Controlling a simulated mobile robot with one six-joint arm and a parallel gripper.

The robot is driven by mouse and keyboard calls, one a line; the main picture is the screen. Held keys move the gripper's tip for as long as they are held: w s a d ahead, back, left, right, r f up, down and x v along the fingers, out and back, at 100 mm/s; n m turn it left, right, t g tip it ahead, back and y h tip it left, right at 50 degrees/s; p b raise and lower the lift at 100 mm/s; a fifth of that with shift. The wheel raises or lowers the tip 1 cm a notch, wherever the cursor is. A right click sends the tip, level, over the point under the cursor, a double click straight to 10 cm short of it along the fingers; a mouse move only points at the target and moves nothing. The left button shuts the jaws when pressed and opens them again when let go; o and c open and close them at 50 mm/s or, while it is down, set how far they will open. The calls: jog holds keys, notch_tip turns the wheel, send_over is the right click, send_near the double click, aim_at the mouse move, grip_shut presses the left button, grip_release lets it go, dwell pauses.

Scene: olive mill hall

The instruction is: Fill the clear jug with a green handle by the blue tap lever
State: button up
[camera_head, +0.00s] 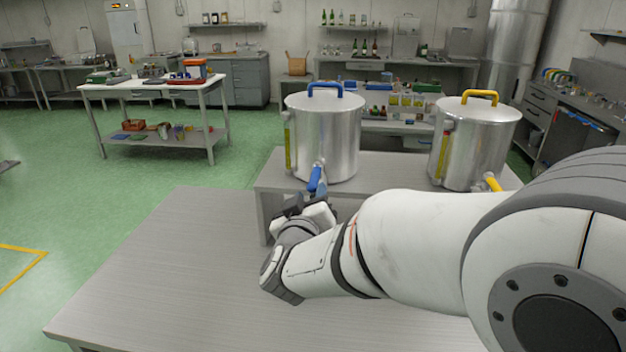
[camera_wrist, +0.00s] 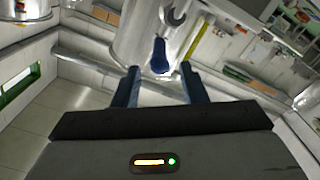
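The blue tap lever (camera_head: 315,179) sits low on the front of the left steel tank (camera_head: 340,130), which has a blue lid handle. My gripper (camera_head: 312,208) is just in front of and below the lever. In the wrist view my gripper (camera_wrist: 160,75) is open, with its two dark fingers apart. The blue lever (camera_wrist: 160,56) shows just beyond and between the fingertips; I cannot tell whether they touch it. I cannot make out the clear jug with a green handle in either view; my arm covers part of the table.
A right steel tank (camera_head: 474,140) has a yellow lid handle and a yellow tap lever (camera_head: 493,182). Both tanks stand on a raised grey shelf (camera_head: 268,176) behind the front table (camera_head: 170,270). The table's left part is bare. A white side table (camera_head: 150,92) stands further back.

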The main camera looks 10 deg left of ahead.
aim_at(315, 177)
jog(key=w, duration=0.6)
jog(key=shift+w+a+p, duration=0.15)
jog(key=shift+w+p, duration=0.1)
jog(key=shift+p, duration=0.15)
grip_shut()
